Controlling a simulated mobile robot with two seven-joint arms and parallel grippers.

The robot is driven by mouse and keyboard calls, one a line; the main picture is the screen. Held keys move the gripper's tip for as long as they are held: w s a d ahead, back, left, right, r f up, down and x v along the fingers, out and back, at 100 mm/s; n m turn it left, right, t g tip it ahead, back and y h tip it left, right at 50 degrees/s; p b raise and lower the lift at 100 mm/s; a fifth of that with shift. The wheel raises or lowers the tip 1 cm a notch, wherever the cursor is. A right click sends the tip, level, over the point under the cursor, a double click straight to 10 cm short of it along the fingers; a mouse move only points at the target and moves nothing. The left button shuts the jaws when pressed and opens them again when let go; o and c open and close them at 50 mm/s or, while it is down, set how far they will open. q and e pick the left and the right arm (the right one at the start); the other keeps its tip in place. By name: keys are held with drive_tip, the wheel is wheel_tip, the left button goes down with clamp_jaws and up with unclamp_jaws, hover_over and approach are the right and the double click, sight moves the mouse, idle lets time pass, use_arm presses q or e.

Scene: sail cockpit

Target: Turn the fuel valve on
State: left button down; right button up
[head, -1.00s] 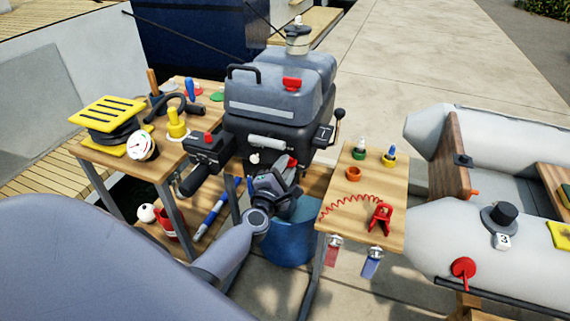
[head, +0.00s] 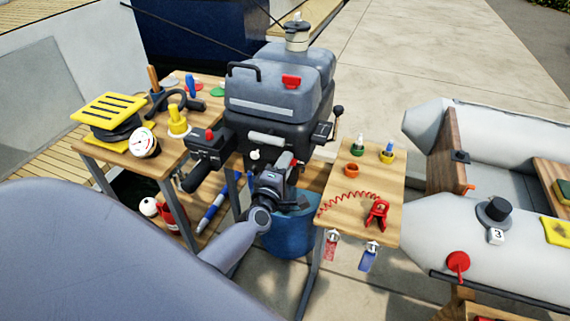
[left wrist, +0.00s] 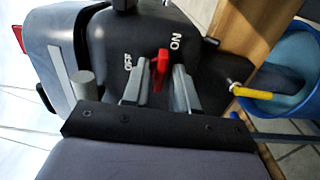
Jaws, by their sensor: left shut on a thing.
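The fuel valve's red lever (left wrist: 160,68) is on the dark lower front of the outboard motor (head: 278,132). In the left wrist view it stands between the white OFF mark (left wrist: 127,62) on the left and the ON mark (left wrist: 175,42) at upper right. My left gripper (left wrist: 160,82) has a finger on each side of the lever and is shut on it. In the head view the left gripper (head: 278,175) is at the motor's lower front, mostly hiding the valve. My right gripper is not in view.
A blue bucket (head: 287,235) stands below the gripper. A side table (head: 340,205) with a red clip (head: 376,213) and small cups is close on the right. The tiller arm (head: 205,160) and left table (head: 110,155) are on the left. A grey inflatable boat (head: 425,215) is far right.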

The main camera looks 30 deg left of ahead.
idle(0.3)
use_arm(q)
drive_tip(key=c, duration=1.2)
unclamp_jaws()
drive_tip(key=v, duration=0.7)
drive_tip(key=shift+p, duration=0.3)
drive_tip(key=s+d+f+m+g+h, duration=0.2)
drive_tip(key=s+d+f+m, duration=0.1)
drive_tip(key=s+m, duration=0.3)
drive_tip(key=s+d+f+m+g+h, duration=0.2)
drive_tip(key=s+d+m, duration=0.3)
drive_tip(key=s+m, duration=0.2)
drive_tip(key=s+d+f+m+g+h+p, duration=0.1)
drive_tip(key=s+d+f+m+g+h, duration=0.1)
drive_tip(key=s+m, duration=0.4)
drive_tip(key=d+f+m+g, duration=0.1)
drive_tip(key=d+m, duration=0.1)
drive_tip(key=m, duration=0.2)
drive_tip(key=shift+s+f+h, duration=0.3)
drive_tip(key=shift+s+f, duration=0.05)
